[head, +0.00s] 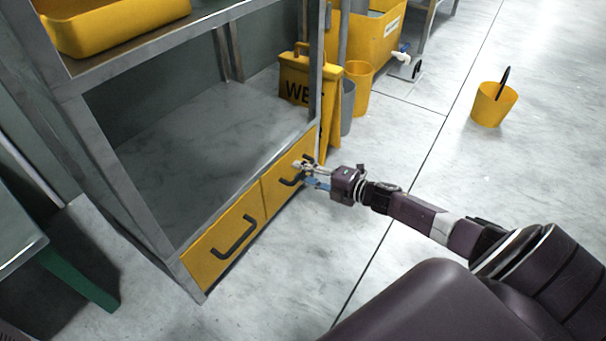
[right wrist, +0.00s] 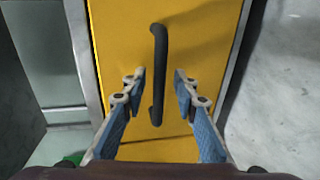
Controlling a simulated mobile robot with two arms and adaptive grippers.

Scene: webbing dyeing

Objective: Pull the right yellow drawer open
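The right yellow drawer (head: 277,189) is at the lower right of the metal shelf unit in the head view and looks shut, level with the left yellow drawer (head: 222,245). It fills the middle of the right wrist view (right wrist: 190,100). Its black bar handle (right wrist: 158,75) lies between the two fingers of my right gripper (right wrist: 158,86), with a gap on each side. My right gripper (head: 305,172) is open at the handle in the head view and partly hides it. My left gripper is not in view.
A yellow wet-floor sign (head: 296,85) stands beside the unit's right end, near a yellow bin (head: 358,88). A yellow bucket (head: 494,104) stands farther right. A green-legged table (head: 80,279) is at the left. The floor in front of the drawers is clear.

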